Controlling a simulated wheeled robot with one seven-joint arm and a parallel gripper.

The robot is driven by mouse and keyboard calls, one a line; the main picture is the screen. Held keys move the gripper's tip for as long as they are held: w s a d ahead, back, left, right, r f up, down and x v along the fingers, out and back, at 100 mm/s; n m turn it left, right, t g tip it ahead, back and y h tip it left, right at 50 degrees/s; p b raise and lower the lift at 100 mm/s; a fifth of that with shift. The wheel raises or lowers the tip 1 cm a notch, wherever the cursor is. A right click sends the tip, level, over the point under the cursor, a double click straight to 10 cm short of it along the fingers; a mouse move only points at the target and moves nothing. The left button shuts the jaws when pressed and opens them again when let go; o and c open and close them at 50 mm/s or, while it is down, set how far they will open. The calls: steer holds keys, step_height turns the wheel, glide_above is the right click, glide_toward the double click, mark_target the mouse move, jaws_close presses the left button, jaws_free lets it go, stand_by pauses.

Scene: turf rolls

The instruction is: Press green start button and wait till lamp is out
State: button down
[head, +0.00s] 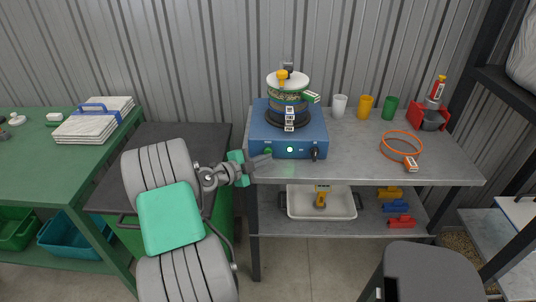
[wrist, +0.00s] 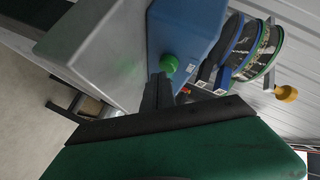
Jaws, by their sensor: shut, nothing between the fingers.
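The blue machine (head: 310,135) stands on the grey bench, with a stack of round sieves (head: 288,95) on top. Its front has a green start button (head: 268,151), a lamp (head: 290,149) showing bright white, and a black knob (head: 315,154). The green button also shows in the wrist view (wrist: 169,63), on the blue front face. My gripper (head: 268,159) is shut and empty, coming from the left with its fingertips close to the button. In the wrist view the fingertips (wrist: 160,76) are just below the button; I cannot tell whether they touch it.
The bench (head: 360,165) also holds white, yellow and green cups (head: 365,107), an orange ring (head: 401,146) and a red holder (head: 428,115). A white tray (head: 322,204) is on the shelf below. A green table (head: 70,160) stands at left.

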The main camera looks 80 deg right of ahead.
steer(key=shift+s+a, duration=0.1)
steer(key=shift+a, duration=0.35)
steer(key=shift+s+a+b, duration=0.2)
steer(key=shift+a, duration=0.6)
steer(key=shift+s+a+b, duration=0.15)
steer(key=shift+a+b, duration=0.1)
steer(key=shift+a, duration=0.6)
steer(key=shift+s+a+b, duration=0.2)
steer(key=shift+a, duration=0.6)
